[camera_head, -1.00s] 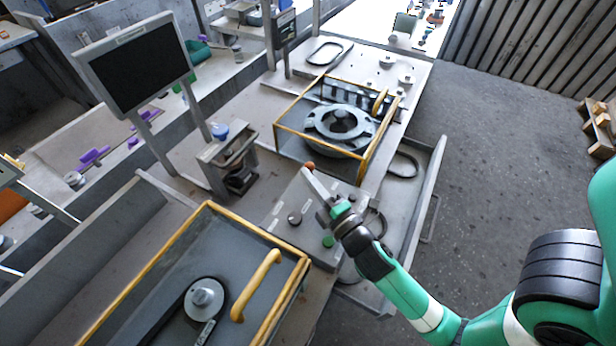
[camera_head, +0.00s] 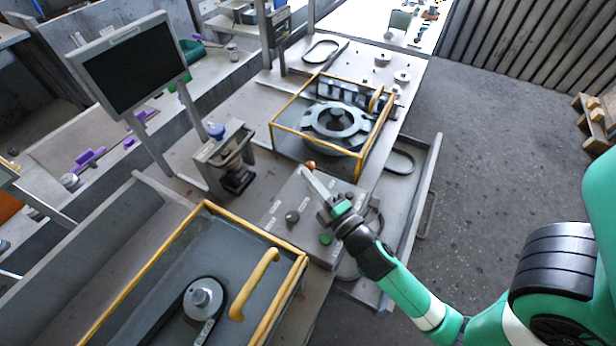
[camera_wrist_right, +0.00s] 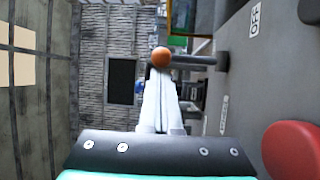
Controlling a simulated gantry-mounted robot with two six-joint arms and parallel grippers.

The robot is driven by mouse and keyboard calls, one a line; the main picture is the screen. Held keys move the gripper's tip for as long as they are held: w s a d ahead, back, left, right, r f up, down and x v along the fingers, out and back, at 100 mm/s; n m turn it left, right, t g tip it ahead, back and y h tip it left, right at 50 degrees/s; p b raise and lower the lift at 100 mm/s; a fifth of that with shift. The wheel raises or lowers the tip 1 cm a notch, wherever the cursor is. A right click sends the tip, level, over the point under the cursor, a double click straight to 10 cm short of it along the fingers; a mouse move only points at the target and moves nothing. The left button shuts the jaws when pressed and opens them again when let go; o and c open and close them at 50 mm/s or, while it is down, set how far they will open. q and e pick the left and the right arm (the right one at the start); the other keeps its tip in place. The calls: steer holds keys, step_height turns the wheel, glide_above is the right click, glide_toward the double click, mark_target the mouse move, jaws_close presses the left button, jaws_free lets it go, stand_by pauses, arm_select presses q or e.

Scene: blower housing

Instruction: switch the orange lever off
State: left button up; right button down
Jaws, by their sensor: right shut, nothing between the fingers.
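The lever's orange ball knob (camera_head: 310,165) shows at the far end of the grey control panel (camera_head: 268,229) in the head view. In the right wrist view the orange knob (camera_wrist_right: 161,56) sits on a dark rod that comes in from the right. My right gripper (camera_head: 313,172) is shut and empty, with its tips at the knob. In the right wrist view the shut fingers (camera_wrist_right: 158,84) end just below the knob; I cannot tell whether they touch it. An "OFF" label (camera_wrist_right: 255,20) is on the panel near the rod. My left gripper is not in view.
A red button (camera_wrist_right: 293,148), a dark knob (camera_head: 292,217) and a green button (camera_head: 325,239) are on the panel. A yellow-framed guard (camera_head: 272,133) stands behind it, and another yellow-framed box (camera_head: 150,262) is in front. A monitor (camera_head: 130,65) stands at left.

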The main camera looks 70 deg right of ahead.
steer(key=shift+s+f, duration=0.2)
steer(key=shift+s, duration=0.4)
steer(key=shift+s+f, duration=0.2)
steer(key=shift+s, duration=0.4)
steer(key=shift+a, duration=0.15)
steer(key=shift+s+a+f+b, duration=0.2)
steer(key=shift+s+b, duration=0.1)
steer(key=shift+b, duration=0.1)
steer(key=b+v, duration=0.2)
steer(key=v, duration=0.1)
steer(key=b+v, duration=0.1)
steer(key=v, duration=0.1)
steer(key=shift+s+a+f+b, duration=0.1)
steer(key=shift+f+b, duration=0.2)
steer(key=shift+b, duration=0.05)
steer(key=v, duration=0.3)
steer(key=shift+a+r, duration=0.1)
steer(key=shift+r, duration=0.3)
steer(key=shift+s+a+f+p, duration=0.15)
steer(key=shift+s+a+p, duration=0.3)
steer(key=shift+s, duration=0.15)
steer(key=shift+s+a, duration=0.1)
steer(key=shift+s, duration=0.4)
